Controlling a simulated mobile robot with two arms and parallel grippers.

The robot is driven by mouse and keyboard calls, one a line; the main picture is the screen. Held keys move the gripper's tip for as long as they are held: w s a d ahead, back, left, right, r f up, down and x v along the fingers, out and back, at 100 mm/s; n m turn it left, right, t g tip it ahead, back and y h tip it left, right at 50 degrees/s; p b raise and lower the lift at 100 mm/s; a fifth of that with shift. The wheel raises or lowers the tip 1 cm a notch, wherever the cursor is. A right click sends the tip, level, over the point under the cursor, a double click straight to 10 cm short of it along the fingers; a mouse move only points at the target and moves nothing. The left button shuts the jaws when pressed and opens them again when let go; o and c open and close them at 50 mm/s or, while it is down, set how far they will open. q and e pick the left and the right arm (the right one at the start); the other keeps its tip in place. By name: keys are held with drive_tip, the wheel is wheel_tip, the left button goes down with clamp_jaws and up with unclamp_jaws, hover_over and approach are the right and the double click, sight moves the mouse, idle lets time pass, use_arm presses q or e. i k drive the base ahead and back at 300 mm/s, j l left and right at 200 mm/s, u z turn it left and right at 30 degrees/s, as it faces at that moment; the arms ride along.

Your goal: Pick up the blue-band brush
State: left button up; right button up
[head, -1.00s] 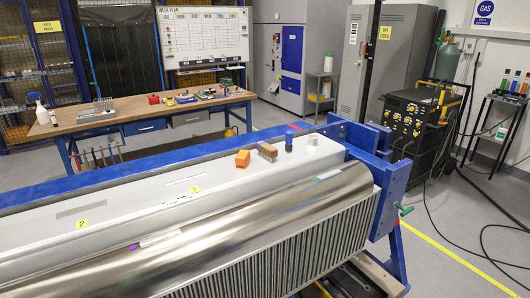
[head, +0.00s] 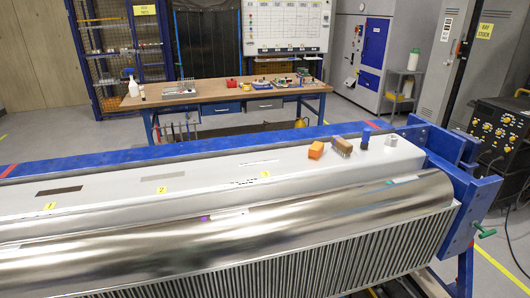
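I cannot make out a blue band on any brush. On the pale top of the jig, near its right end, a brown block that looks like a brush (head: 342,146) lies between an orange block (head: 315,150) and a small upright blue item (head: 364,140). Several thin dark tools (head: 180,132) hang at the front left of the workbench, too small to identify. Neither of my grippers is in view.
The blue-framed jig (head: 470,205) with a long shiny metal cylinder (head: 270,215) fills the foreground. A small pale piece (head: 391,141) sits on its top. Behind stands a wooden workbench (head: 222,97) with a spray bottle (head: 132,84). Floor lies between them.

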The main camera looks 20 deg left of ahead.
sight(342, 147)
drive_tip(key=i+l+u, duration=0.15)
drive_tip(key=l, duration=0.3)
drive_tip(key=i+l+u, duration=0.15)
drive_tip(key=l, duration=0.35)
drive_tip(key=i+l+u, duration=0.1)
drive_tip(key=l, duration=0.4)
drive_tip(key=i+l+u, duration=0.15)
drive_tip(key=l, duration=0.35)
